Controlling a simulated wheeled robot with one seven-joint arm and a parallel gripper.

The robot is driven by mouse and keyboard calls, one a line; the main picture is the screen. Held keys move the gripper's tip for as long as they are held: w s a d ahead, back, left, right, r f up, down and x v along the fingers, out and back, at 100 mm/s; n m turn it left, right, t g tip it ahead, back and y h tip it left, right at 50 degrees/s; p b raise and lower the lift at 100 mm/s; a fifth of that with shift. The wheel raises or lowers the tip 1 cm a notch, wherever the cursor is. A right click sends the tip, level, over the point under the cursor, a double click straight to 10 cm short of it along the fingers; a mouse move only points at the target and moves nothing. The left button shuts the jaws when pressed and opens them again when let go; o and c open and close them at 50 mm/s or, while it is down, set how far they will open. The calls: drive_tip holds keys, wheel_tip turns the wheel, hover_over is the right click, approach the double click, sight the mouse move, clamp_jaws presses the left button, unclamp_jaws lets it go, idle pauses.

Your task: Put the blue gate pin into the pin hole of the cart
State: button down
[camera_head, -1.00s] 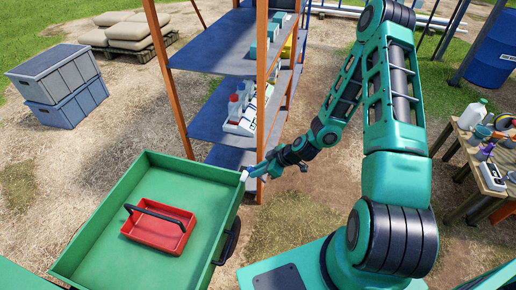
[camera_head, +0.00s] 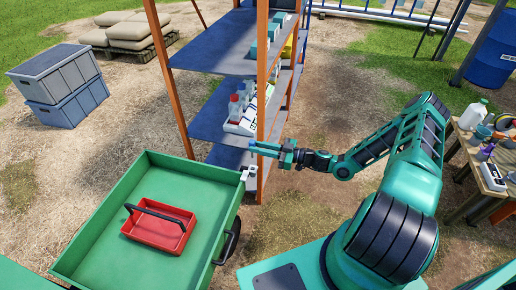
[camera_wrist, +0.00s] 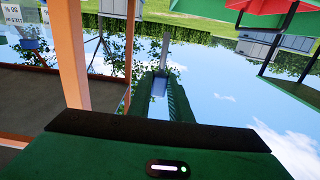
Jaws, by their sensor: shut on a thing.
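The green cart (camera_head: 92,222) stands at the left in the head view. A small pale bracket (camera_head: 248,172) sits at its right far corner; its pin hole is too small to make out. My gripper (camera_head: 284,152) is to the right of and above this corner, shut on the blue gate pin (camera_head: 263,147). The pin lies roughly level and points left, apart from the bracket. In the wrist view the pin (camera_wrist: 160,86) shows between the green fingers (camera_wrist: 160,100), and the cart (camera_wrist: 268,32) appears upside down at the top right.
A red caddy (camera_head: 152,234) lies in the cart. A shelf rack with an orange post (camera_head: 264,80) and blue shelves (camera_head: 215,55) stands just behind the pin. A wooden table (camera_head: 478,168) with bottles and tools is at the right. Bare ground lies behind my arm.

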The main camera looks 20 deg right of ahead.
drive_tip(key=shift+f, duration=0.15)
drive_tip(key=shift+f, duration=2.8)
wheel_tip(320, 180, down, 7)
idle(2.9)
drive_tip(key=c, duration=1.5)
unclamp_jaws()
drive_tip(key=shift+c, duration=0.2)
drive_tip(key=shift+s, duration=0.1)
drive_tip(key=v, duration=1)
drive_tip(key=shift+s+d, duration=0.2)
drive_tip(key=shift+d, duration=0.15)
